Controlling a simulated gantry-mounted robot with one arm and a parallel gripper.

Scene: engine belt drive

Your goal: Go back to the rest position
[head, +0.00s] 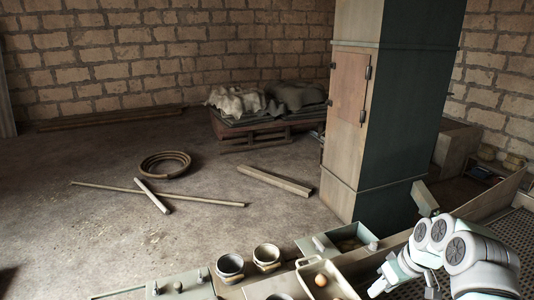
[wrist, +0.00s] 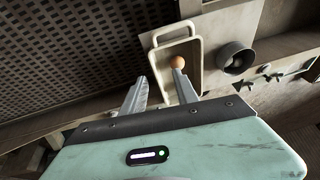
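My gripper (head: 402,288) is at the lower right in the head view, at the end of my pale green and white arm. In the wrist view its two grey fingers (wrist: 159,75) stand apart with nothing between them, so it is open and empty. Beyond the fingers lies a cream tray (wrist: 155,41) with a small orange-brown round object (wrist: 178,61) inside, near the right fingertip in the picture. I cannot tell how far the finger is from it. The tray (head: 299,266) also shows in the head view, left of my gripper.
Two round pots (head: 230,267) (head: 266,257) stand left of the tray. A metal box (head: 320,245) is behind it. A tall green column (head: 390,120) rises behind the bench. A dark perforated panel (wrist: 70,45) fills the wrist view's left. Open floor lies farther back.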

